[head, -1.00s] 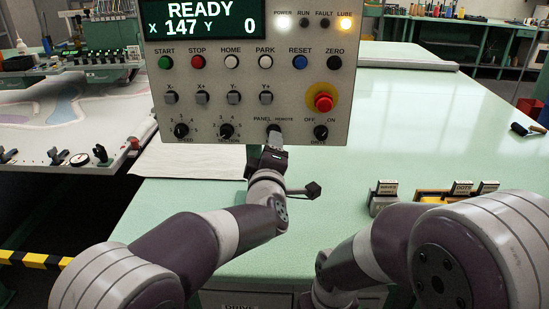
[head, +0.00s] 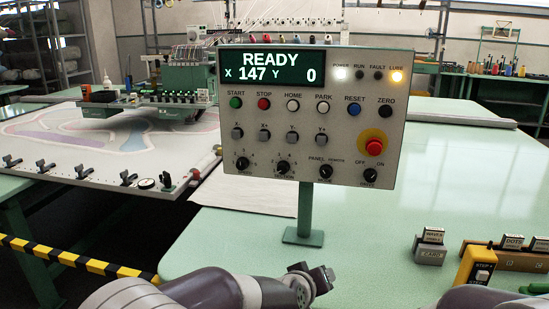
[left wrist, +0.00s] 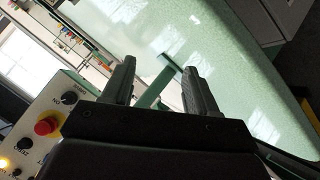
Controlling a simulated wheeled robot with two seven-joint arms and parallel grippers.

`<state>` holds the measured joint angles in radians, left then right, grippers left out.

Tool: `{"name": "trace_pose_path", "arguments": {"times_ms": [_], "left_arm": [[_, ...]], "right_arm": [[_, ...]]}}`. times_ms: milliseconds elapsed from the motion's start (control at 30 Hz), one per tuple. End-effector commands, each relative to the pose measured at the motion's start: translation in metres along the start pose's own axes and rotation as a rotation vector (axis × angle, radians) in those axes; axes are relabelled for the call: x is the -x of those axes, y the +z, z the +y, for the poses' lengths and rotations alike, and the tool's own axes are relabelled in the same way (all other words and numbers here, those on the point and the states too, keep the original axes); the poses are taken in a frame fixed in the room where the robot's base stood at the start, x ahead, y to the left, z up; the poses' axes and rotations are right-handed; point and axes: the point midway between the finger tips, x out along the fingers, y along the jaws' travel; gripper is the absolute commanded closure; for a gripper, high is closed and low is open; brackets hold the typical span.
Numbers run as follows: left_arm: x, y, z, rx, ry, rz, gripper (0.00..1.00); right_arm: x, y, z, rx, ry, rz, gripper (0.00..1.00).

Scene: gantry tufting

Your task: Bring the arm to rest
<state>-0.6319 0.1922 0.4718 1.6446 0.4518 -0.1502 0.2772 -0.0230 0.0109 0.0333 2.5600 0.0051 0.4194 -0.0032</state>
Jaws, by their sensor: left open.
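My left arm comes in at the bottom of the head view, low over the near edge of the green table (head: 400,225), apart from the control panel (head: 215,150). Its wrist end is short and dark there, and the fingers are hard to make out. In the left wrist view my left gripper (left wrist: 159,68) has its two dark fingers apart with nothing between them. The panel stands upright on a green post (head: 304,215). Its display (head: 272,68) reads READY, X 147, Y 0. Only a bit of my right arm shows at bottom right; its gripper is out of view.
A striped yellow-black barrier (head: 75,258) runs at lower left. The tufting bed (head: 110,150) lies behind left. The table around the post is clear.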

Motion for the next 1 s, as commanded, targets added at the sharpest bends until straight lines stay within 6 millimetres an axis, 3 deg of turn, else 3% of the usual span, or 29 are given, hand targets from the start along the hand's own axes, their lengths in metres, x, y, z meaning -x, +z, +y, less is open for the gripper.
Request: {"name": "trace_pose_path", "arguments": {"times_ms": [33, 100, 200, 300, 467, 533, 567, 700, 1000], "left_arm": [[0.016, 0.019, -0.040, -0.090, -0.081, -0.111, 0.42], [0.045, 0.047, -0.094, -0.201, -0.181, -0.274, 0.42], [0.090, 0.077, -0.154, -0.289, -0.285, -0.458, 0.42], [0.134, 0.100, -0.199, -0.325, -0.361, -0.597, 0.42], [0.201, 0.126, -0.252, -0.299, -0.461, -0.740, 0.42], [0.229, 0.128, -0.274, -0.227, -0.512, -0.730, 0.42], [0.234, 0.117, -0.281, -0.186, -0.531, -0.690, 0.42], [0.269, 0.074, -0.252, -0.168, -0.538, -0.685, 0.42], [0.323, 0.012, -0.201, -0.168, -0.537, -0.684, 0.42]], "right_arm": [[0.000, 0.000, 0.000, 0.000, 0.000, 0.000, 1.00], [0.000, 0.000, 0.000, 0.000, 0.000, 0.000, 1.00], [0.000, 0.000, 0.000, 0.000, 0.000, 0.000, 1.00], [0.000, 0.000, 0.000, 0.000, 0.000, 0.000, 1.00], [0.000, 0.000, 0.000, 0.000, 0.000, 0.000, 1.00], [0.000, 0.000, 0.000, 0.000, 0.000, 0.000, 1.00], [0.000, 0.000, 0.000, 0.000, 0.000, 0.000, 1.00], [0.063, -0.008, 0.000, 0.000, 0.000, 0.002, 1.00], [0.160, -0.019, 0.000, 0.000, 0.000, 0.000, 1.00]]}}
